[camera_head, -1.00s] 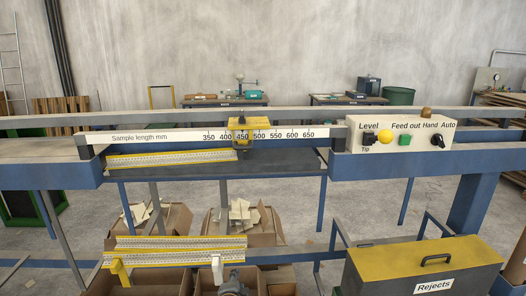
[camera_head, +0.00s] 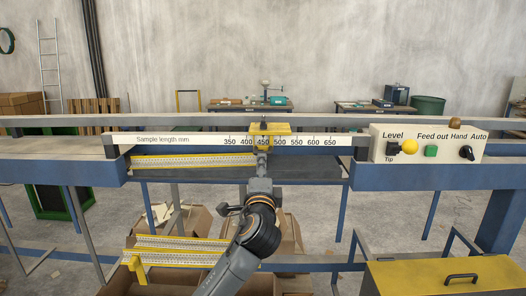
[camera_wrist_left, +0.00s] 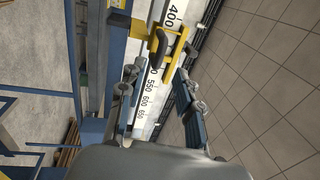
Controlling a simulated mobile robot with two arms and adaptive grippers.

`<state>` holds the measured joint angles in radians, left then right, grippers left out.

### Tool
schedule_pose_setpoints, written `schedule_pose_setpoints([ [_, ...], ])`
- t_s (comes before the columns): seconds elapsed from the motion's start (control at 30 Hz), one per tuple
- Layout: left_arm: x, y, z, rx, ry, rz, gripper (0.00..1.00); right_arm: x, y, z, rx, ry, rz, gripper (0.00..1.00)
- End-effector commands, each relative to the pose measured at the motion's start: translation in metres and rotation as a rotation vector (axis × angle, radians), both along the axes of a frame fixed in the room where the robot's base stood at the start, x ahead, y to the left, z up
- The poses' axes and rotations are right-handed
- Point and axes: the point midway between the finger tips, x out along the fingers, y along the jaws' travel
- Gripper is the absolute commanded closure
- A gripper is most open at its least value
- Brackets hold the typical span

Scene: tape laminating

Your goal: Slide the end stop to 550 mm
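The end stop (camera_head: 270,129) is a yellow block with a dark knob on top. It sits on the white scale (camera_head: 190,139) marked "Sample length mm", near the 450 mark. In the left wrist view, the yellow end stop (camera_wrist_left: 168,45) with its dark handle lies just past the fingertips. My left gripper (camera_head: 262,163) is in front of and just below the end stop. In the wrist view, my left gripper (camera_wrist_left: 159,72) has its fingers apart, straddling the line of the scale, with nothing between them. My right gripper is not in view.
A control box (camera_head: 429,143) with a yellow button, a green button and switches stands right of the scale. Yellow-edged strips (camera_head: 190,162) lie on the dark shelf below the scale. A bin with a yellow lid (camera_head: 445,272) is at the lower right.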

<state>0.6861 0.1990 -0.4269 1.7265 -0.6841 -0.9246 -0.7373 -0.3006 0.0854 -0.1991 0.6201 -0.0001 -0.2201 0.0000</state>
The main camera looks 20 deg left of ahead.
Motion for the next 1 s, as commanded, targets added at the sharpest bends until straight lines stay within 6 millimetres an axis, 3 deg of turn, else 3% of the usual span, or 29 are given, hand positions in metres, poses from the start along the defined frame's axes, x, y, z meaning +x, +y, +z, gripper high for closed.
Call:
schedule_pose_setpoints([
  [0.2,0.038,0.011,0.008,0.000,0.002,0.002,0.66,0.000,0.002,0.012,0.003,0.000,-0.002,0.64],
  [0.4,0.063,0.018,0.011,0.000,0.002,0.002,0.66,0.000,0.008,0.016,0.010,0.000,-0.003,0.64],
  [0.6,0.074,0.021,0.012,0.000,0.001,0.000,0.66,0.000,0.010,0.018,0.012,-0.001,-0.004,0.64],
  [0.9,0.076,0.022,0.012,-0.001,0.001,-0.001,0.66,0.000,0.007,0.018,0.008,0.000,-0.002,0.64],
  [0.93,0.076,0.022,0.012,-0.001,0.001,-0.001,0.68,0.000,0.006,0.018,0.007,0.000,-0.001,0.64],
  [1.0,0.076,0.022,0.012,-0.001,0.001,0.000,0.82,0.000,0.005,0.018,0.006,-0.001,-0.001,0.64],
])
